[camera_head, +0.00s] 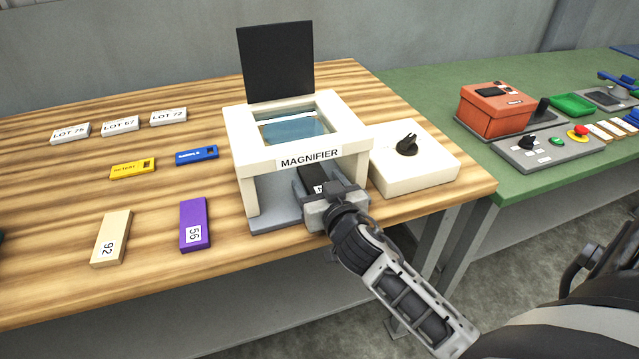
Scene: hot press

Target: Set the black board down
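The black board (309,177) is a small dark block with a white label, partly cut off from view. It lies inside the opening under the top of the white magnifier (252,166), above the grey base (275,222). My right gripper (332,200) reaches in from the front right and is closed around the near end of the board. The fingers hide part of the label. I cannot tell whether the board touches the base. My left gripper is not in view.
A purple board (195,216) and a beige board (111,245) lie left of the magnifier. Yellow (130,169) and blue (197,155) pieces and several LOT tags (121,125) lie beyond. A white box with a black knob (413,165) stands right. A dark panel (276,60) rises behind.

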